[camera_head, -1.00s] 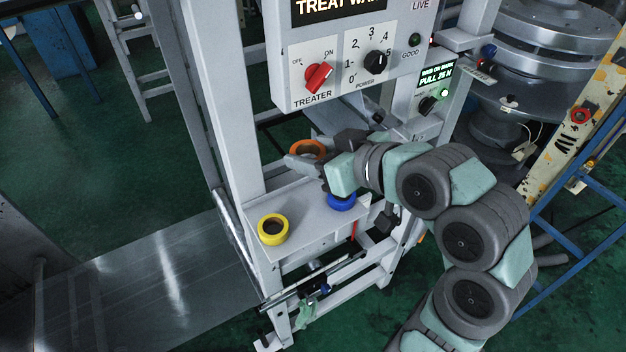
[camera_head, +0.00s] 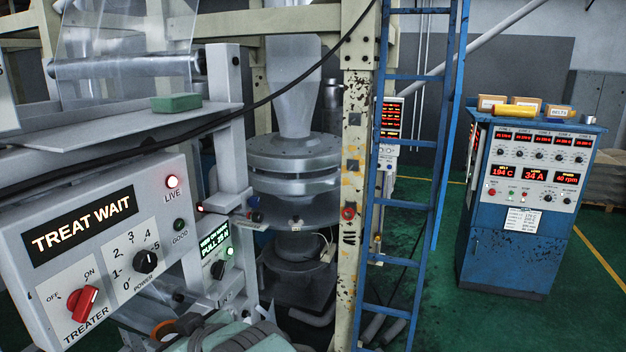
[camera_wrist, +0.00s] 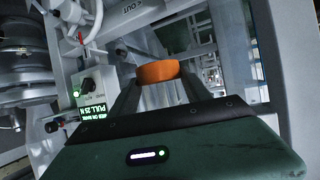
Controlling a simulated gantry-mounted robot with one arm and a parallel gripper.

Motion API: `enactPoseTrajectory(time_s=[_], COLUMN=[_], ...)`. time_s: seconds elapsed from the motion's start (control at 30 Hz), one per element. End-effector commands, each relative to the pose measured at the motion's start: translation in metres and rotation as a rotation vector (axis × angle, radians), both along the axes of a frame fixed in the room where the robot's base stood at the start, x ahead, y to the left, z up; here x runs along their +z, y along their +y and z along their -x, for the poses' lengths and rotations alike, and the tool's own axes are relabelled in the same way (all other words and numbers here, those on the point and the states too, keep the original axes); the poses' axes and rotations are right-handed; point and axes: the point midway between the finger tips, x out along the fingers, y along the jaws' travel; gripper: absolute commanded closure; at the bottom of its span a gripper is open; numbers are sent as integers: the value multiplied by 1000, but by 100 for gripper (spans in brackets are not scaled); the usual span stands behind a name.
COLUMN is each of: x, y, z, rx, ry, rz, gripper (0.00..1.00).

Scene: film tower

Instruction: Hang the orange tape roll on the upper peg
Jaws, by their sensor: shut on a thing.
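The orange tape roll (camera_wrist: 158,72) is between the fingertips of my gripper (camera_wrist: 157,84) in the wrist view. My gripper is shut on it. In the head view only a small part of the orange roll (camera_head: 163,328) shows at the bottom edge, below the treater panel, with my gripper and arm covering much of it. I cannot make out the upper peg in either view.
The treater panel (camera_head: 110,245) reads TREAT WAIT, with its red switch (camera_head: 83,302) close by. The small PULL panel (camera_head: 216,247) is right of my gripper; it also shows in the wrist view (camera_wrist: 92,96). A blue ladder (camera_head: 400,204) and control cabinet (camera_head: 520,215) stand farther right.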

Motion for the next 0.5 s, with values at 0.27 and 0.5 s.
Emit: enactPoseTrajectory(time_s=[0.27, 0.5], x=[-72, -136], y=[-73, -156], z=[-56, -67], rx=[-375, -672], ry=[4, 8], rz=[2, 3], gripper=[83, 83])
